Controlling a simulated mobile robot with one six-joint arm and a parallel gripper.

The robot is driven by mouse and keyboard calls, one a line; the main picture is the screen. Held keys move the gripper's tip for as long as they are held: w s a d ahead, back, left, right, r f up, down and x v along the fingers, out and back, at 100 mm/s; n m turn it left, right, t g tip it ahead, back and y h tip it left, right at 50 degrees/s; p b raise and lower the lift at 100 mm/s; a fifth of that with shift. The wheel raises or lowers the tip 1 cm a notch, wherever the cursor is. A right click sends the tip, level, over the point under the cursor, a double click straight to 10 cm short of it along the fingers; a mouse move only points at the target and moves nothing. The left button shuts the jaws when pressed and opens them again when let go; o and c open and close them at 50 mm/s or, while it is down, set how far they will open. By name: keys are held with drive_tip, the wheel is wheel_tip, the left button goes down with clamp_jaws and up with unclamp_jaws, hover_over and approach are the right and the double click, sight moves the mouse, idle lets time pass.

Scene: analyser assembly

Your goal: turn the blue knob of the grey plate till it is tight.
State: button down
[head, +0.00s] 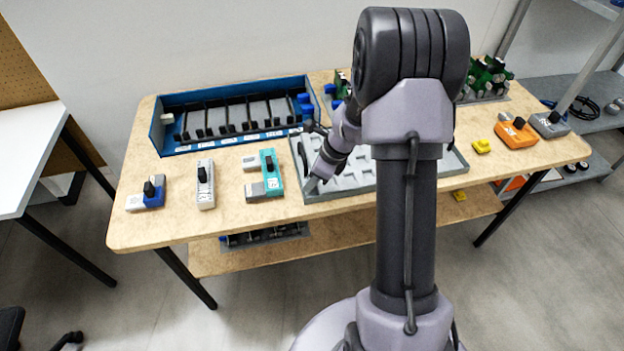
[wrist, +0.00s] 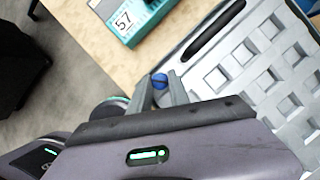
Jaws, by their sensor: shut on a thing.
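The grey plate (head: 345,193) lies at the front middle of the table, with rows of pockets. Part of it shows at the right of the wrist view (wrist: 258,32). The blue knob (wrist: 159,81) shows at the near corner of the plate in the wrist view. My gripper (wrist: 159,88) is shut on the blue knob, one finger on each side of it. In the head view my gripper (head: 312,184) is low at the plate's front left corner, and the knob is hidden there. I cannot tell how tight the knob is.
A teal module (head: 271,172) stands just left of the plate; its label reads 57 in the wrist view. A blue rack (head: 165,138) stands behind. A white module (head: 205,190) and a blue-and-grey one (head: 148,195) are further left. An orange module (head: 516,134) is at right.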

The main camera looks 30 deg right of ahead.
drive_tip(key=c, duration=1.5)
unclamp_jaws()
drive_tip(key=shift+r, duration=0.1)
drive_tip(key=p+v, duration=0.7)
drive_tip(key=v, duration=1)
drive_tip(key=shift+d+r, duration=0.1)
